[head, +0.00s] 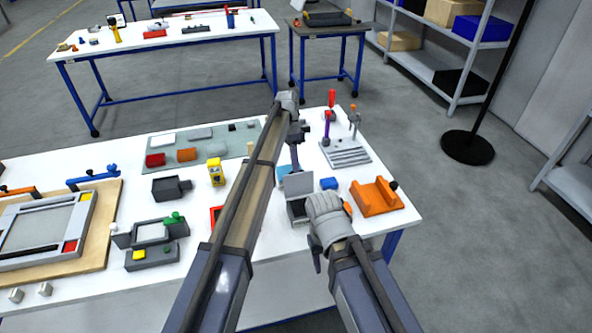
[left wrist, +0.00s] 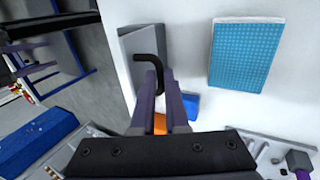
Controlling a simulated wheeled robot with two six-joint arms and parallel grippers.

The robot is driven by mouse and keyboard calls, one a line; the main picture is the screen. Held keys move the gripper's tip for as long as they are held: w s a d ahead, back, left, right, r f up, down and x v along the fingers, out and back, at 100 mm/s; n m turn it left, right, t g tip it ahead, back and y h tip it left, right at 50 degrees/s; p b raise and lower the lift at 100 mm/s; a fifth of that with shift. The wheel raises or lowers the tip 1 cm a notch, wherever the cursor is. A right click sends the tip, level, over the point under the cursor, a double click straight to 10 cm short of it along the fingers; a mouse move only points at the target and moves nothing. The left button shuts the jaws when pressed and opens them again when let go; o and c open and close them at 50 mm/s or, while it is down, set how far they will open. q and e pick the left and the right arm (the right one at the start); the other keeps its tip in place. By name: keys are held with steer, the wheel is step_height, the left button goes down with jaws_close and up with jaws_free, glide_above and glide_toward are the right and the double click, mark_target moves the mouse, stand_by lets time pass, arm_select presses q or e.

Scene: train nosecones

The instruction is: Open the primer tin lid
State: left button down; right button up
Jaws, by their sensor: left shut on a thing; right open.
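The primer tin (head: 297,209) is a small box near the front right of the white table, with a dark inside showing. Its light grey lid (head: 298,184) stands raised at the back of the box. In the left wrist view, the grey lid (left wrist: 132,48) carries a black hooked handle (left wrist: 150,60). My left gripper (head: 294,158) is behind the lid, with its purple fingers (left wrist: 165,88) shut on that handle. My right gripper (head: 325,206) is just right of the tin, fingers pointing away and mostly hidden by its wrist; it is open.
A light blue pad (left wrist: 247,55) lies beside the tin. A blue block (head: 329,183) and an orange cradle (head: 376,197) are to the right. A grey fixture (head: 345,152) with upright tools stands behind. A yellow item (head: 215,172) and grey blocks are left of my left arm.

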arm_select(q)
steer(key=shift+w, duration=0.1)
stand_by(0.3)
steer(key=c, duration=0.9)
jaws_free()
steer(key=shift+r, duration=0.15)
steer(key=p+v, duration=0.7)
steer(key=shift+w+a+r, duration=0.1)
steer(key=shift+w+r, duration=0.05)
steer(key=shift+r, duration=0.1)
